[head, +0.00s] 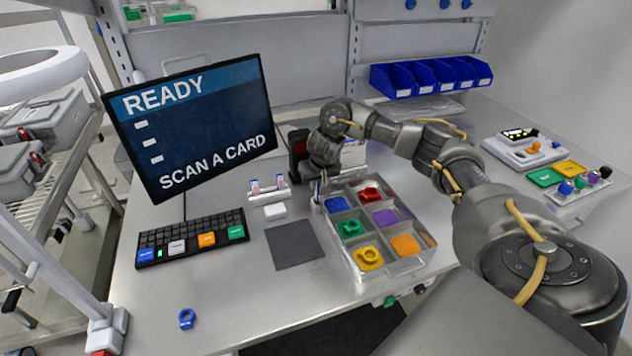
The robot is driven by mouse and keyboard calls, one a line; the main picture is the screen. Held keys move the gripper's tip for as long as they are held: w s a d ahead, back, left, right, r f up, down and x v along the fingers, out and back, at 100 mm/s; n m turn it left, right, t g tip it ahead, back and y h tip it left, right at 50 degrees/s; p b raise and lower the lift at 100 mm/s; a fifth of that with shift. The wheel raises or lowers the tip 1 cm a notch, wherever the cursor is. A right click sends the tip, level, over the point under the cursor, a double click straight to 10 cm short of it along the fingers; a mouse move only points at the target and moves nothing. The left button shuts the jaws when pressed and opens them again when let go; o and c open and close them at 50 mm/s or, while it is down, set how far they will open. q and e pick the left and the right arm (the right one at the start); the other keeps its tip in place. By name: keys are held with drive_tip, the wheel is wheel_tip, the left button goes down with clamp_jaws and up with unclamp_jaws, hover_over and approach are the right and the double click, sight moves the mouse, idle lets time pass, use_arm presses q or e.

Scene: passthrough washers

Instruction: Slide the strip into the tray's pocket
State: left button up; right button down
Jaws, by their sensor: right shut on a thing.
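The tray (351,267) is a clear, shallow box with compartments on the bench, right of centre. It holds blue, red, green, purple, yellow and orange pieces. My right gripper (318,192) points down at the tray's far left corner and is shut on a thin, pale thing, apparently the strip. The strip is too small and too covered by the jaws to make out clearly. I cannot tell whether it touches the tray, and I cannot make out the pocket. My left gripper is not in view.
A dark grey mat (294,246), a white block (275,211) and a small rack (268,192) lie left of the tray. A keyboard (192,238) and monitor (195,130) stand farther left. A blue ring (187,319) lies near the front edge. Blue bins (430,79) are behind.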

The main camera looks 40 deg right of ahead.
sight(316, 198)
drive_tip(key=shift+f, duration=1.55)
drive_tip(key=c, duration=1)
unclamp_jaws()
drive_tip(key=shift+o, duration=0.2)
drive_tip(key=shift+r, duration=0.1)
wheel_tip(316, 198, up, 6)
drive_tip(key=p, duration=0.6)
drive_tip(key=shift+p, duration=0.4)
drive_tip(key=shift+r+p, duration=1)
drive_tip(key=shift+r, duration=0.45)
